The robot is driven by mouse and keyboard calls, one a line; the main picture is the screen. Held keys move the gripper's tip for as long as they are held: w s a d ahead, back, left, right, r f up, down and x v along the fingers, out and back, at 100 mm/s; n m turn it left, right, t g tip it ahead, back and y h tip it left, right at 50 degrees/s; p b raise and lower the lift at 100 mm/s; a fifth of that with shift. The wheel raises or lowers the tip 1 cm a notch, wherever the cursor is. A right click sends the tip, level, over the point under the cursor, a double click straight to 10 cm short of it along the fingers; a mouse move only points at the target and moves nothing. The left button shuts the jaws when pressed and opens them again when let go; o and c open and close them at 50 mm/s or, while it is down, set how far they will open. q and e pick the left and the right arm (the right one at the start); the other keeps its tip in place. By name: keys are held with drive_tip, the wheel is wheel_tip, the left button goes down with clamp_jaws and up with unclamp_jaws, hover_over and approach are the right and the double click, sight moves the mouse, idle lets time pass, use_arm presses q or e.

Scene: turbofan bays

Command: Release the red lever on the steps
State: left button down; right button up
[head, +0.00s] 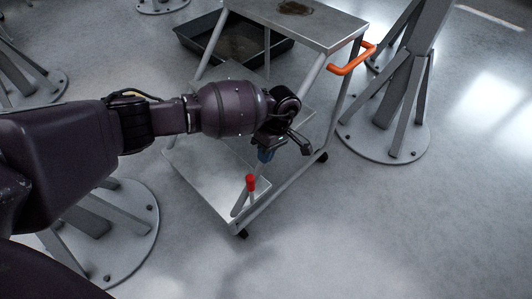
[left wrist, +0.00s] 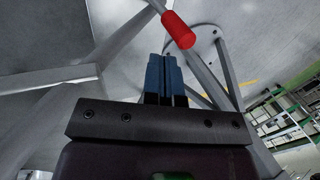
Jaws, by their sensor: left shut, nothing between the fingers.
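The red lever (head: 250,183) has a red grip on a pale stem and stands upright at the near corner of the lowest tread of the grey wheeled steps (head: 215,185). In the left wrist view the red grip (left wrist: 178,29) shows just beyond and slightly right of the fingertips, apart from them. My left gripper (head: 265,155) is above the lower tread, up and slightly right of the lever in the head view. Its blue fingers (left wrist: 165,60) are shut together with nothing between them. My right gripper is in neither view.
An orange handle (head: 352,60) sticks out from the top right of the steps. A black tray (head: 212,36) lies on the floor behind. Grey stand legs with round floor plates (head: 383,143) are at the right and lower left. The floor in front is clear.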

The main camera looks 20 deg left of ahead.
use_arm(q)
drive_tip(key=b, duration=0.2)
approach(251, 192)
wheel_tip(251, 192, down, 3)
drive_tip(key=w, duration=0.1)
drive_tip(key=shift+s+a+f, duration=0.15)
drive_tip(key=shift+a+f, duration=0.15)
drive_tip(key=shift+f, duration=0.35)
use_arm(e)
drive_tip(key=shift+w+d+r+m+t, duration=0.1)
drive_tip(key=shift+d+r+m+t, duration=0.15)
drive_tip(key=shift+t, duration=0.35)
